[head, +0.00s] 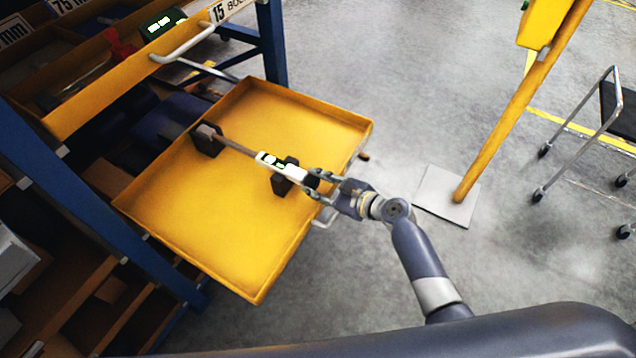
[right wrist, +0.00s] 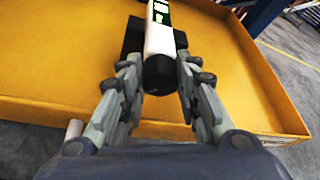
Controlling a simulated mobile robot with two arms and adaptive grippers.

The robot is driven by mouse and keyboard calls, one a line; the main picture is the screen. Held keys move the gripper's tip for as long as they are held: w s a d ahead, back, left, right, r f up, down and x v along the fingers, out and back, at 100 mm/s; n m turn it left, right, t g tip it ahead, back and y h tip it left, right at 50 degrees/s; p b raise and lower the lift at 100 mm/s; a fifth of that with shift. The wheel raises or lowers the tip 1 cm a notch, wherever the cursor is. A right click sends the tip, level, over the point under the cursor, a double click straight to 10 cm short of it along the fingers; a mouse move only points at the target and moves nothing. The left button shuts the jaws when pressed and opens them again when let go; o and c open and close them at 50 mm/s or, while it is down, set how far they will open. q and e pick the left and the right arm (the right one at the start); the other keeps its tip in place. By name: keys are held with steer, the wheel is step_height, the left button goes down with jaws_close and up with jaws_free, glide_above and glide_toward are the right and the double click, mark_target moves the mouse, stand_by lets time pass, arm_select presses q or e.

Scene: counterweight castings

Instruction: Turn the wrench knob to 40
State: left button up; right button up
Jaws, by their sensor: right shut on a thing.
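The torque wrench lies across the yellow drawer tray (head: 215,245) on two black supports. Its thin grey shaft (head: 237,146) points to the back left, and its white housing (head: 268,159) faces my arm. The black knob (head: 312,180) is at the near end of the wrench. My right gripper (head: 321,184) is shut on this knob, with its fingers on both sides. In the right wrist view the knob (right wrist: 158,74) sits between the fingers, below a lit green display (right wrist: 160,14). I cannot read its value. My left gripper is not in view.
A blue shelf rack (head: 95,205) stands at the left. A yellow post (head: 515,110) on a grey plate and a cart (head: 590,135) stand right on open floor.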

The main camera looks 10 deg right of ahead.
steer(key=o, duration=1.1)
steer(key=shift+c, duration=0.2)
steer(key=v, duration=1.2)
steer(key=shift+s+f, duration=0.1)
